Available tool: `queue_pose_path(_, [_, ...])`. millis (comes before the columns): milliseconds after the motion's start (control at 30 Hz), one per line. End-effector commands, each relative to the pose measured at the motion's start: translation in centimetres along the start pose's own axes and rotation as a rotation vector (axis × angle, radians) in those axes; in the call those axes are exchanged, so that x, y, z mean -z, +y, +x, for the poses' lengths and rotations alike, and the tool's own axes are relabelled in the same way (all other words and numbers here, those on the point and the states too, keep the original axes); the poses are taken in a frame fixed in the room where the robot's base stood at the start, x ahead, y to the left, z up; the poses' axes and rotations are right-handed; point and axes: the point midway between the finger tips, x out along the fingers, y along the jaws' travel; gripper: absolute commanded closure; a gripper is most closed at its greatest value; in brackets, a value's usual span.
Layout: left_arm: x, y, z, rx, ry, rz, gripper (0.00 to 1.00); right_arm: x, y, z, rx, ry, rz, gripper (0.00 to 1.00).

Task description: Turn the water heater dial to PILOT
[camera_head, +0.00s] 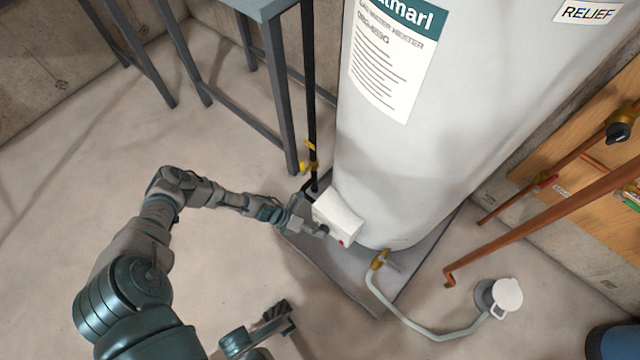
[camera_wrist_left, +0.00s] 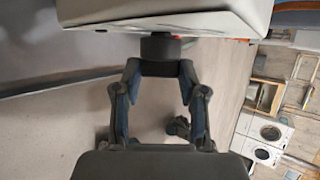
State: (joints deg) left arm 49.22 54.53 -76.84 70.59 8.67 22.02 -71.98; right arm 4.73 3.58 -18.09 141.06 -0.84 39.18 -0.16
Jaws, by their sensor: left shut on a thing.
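The water heater (camera_head: 430,140) is a large white cylinder with a label, standing on a grey pan. Its white control box (camera_head: 338,214) sits low on the front, with a small red spot on its lower edge. My left gripper (camera_head: 318,230) reaches the box from the left. In the left wrist view, its two fingers (camera_wrist_left: 162,68) are shut on the dark round dial (camera_wrist_left: 160,46) under the box (camera_wrist_left: 165,14). The dial's markings are hidden, so its setting cannot be read. My right gripper (camera_head: 278,317) is low in the head view, away from the heater; its fingers are unclear.
A grey metal stand (camera_head: 280,90) and a black pipe with a yellow valve (camera_head: 310,160) are left of the heater. A brass drain valve (camera_head: 378,260) with a hose is right of the box. Copper pipes (camera_head: 540,230) run farther right. The floor at left is clear.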

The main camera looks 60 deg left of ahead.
Motion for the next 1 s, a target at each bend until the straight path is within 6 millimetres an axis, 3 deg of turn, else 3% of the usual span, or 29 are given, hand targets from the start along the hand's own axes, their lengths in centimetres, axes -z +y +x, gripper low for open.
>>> queue_pose_path(33, [0.24,0.74,-0.12,-0.007,0.002,-0.006,0.93,-0.13,0.01,-0.11,0.000,0.001,0.000,0.60])
queue_pose_path(467, [0.07,0.69,-0.22,0.002,-0.001,-0.009,0.93,-0.44,0.05,0.04,0.003,0.004,0.000,0.60])
queue_pose_path(500, [0.07,0.70,-0.23,0.002,-0.001,-0.009,0.56,-0.44,0.05,0.04,0.003,0.004,0.000,0.60])
queue_pose_path(600, [0.09,0.65,-0.20,0.003,-0.001,-0.009,0.33,-0.43,0.05,0.04,0.003,0.004,0.000,0.60])
queue_pose_path(1000, [0.08,0.36,-0.94,0.009,-0.001,-0.008,0.33,0.12,0.02,0.07,0.001,0.009,0.000,0.60])
